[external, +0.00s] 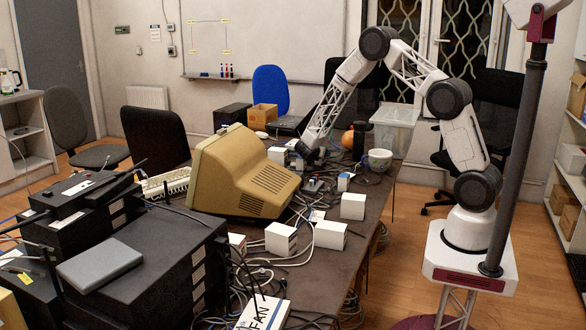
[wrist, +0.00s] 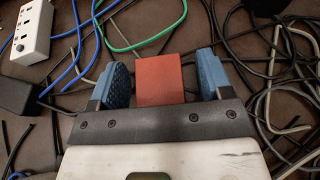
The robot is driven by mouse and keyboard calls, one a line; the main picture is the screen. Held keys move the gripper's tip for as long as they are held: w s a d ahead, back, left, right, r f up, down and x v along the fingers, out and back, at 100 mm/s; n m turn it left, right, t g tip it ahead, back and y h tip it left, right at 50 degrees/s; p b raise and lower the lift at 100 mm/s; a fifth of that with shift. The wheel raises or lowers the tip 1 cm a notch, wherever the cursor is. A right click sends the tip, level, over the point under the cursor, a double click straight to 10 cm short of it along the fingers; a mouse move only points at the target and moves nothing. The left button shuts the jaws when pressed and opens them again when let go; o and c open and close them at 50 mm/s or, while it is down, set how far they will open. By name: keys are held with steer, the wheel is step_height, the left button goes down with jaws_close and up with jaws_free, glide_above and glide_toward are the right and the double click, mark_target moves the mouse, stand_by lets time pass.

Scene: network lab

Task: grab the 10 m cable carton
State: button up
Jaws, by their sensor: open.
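My gripper (external: 308,154) is low over the cable-strewn table, right of the beige monitor. In the wrist view its two blue finger pads (wrist: 162,77) are apart. A plain red-orange block (wrist: 161,79) shows between them, with gaps on both sides, wider at the right. I cannot tell how far below the fingertips it lies. Several small white cartons stand on the table: one to the right (external: 353,206), one in front (external: 330,235), another beside it (external: 280,238). No label reading 10 m is legible, so I cannot tell which is the 10 m cable carton.
The beige monitor (external: 240,172) stands left of my gripper. A pale mug (external: 380,159) and a clear bin (external: 394,127) are to its right. A white power strip (wrist: 32,30), a green cable (wrist: 142,42) and blue and black cables lie around it.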

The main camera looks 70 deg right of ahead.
steer(key=c, duration=1.2)
steer(key=shift+o, duration=0.2)
steer(key=shift+r, duration=0.1)
steer(key=shift+r, duration=0.7)
steer(key=shift+s+a+r, duration=0.15)
steer(key=shift+s+r, duration=0.05)
steer(key=shift+r, duration=0.35)
steer(key=shift+s+a+r, duration=0.1)
steer(key=shift+s+r, duration=0.1)
steer(key=shift+r, duration=0.3)
steer(key=s+a+r, duration=0.1)
steer(key=s+a, duration=0.6)
steer(key=s, duration=0.6)
steer(key=shift+s+r, duration=0.15)
steer(key=shift+r, duration=0.05)
